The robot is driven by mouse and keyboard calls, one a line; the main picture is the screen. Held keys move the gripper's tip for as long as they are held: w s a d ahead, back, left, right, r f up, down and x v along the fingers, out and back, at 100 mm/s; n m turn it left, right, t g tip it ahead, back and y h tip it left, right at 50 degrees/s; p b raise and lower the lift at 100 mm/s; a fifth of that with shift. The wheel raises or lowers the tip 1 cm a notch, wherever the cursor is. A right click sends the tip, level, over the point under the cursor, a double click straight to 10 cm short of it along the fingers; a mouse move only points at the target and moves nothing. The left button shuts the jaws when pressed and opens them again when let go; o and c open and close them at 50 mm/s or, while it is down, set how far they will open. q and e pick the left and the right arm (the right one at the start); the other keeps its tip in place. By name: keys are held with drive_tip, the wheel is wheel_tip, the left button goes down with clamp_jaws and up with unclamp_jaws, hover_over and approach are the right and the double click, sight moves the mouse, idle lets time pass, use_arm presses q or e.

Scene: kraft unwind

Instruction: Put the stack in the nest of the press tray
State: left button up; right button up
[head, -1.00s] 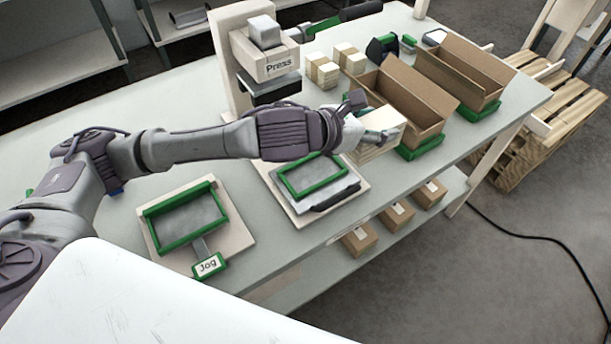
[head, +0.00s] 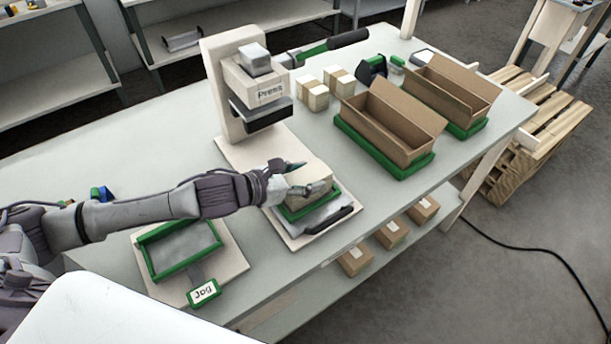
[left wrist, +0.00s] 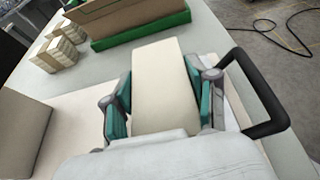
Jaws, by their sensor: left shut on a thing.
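The cream stack (head: 309,175) is in my left gripper (head: 290,180), whose fingers are shut on its two sides. In the left wrist view the stack (left wrist: 165,85) fills the space between the green finger pads of the gripper (left wrist: 160,95). The stack is over the green-framed nest (head: 294,214) of the press tray (head: 330,214). From these views I cannot tell whether it rests in the nest or hangs just above it. The press (head: 262,90) stands behind, its head raised over the base. My right gripper is not in view.
The jog fixture (head: 205,291) with its green frame is at the front left. Two open cardboard boxes (head: 392,125) (head: 455,90) stand in green holders at the right. Small banded stacks (head: 313,94) sit beside the press. The black tray handle (head: 328,220) is at the tray's front.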

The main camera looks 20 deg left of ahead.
use_arm(q)
drive_tip(key=shift+f, duration=0.2)
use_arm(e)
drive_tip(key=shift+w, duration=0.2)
use_arm(q)
drive_tip(key=o, duration=1.1)
drive_tip(key=shift+o, duration=0.8)
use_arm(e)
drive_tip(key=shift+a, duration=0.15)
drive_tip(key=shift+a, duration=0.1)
use_arm(q)
drive_tip(key=shift+r, duration=0.15)
drive_tip(key=b+v, duration=0.4)
drive_tip(key=v, duration=0.8)
drive_tip(key=shift+b, duration=0.3)
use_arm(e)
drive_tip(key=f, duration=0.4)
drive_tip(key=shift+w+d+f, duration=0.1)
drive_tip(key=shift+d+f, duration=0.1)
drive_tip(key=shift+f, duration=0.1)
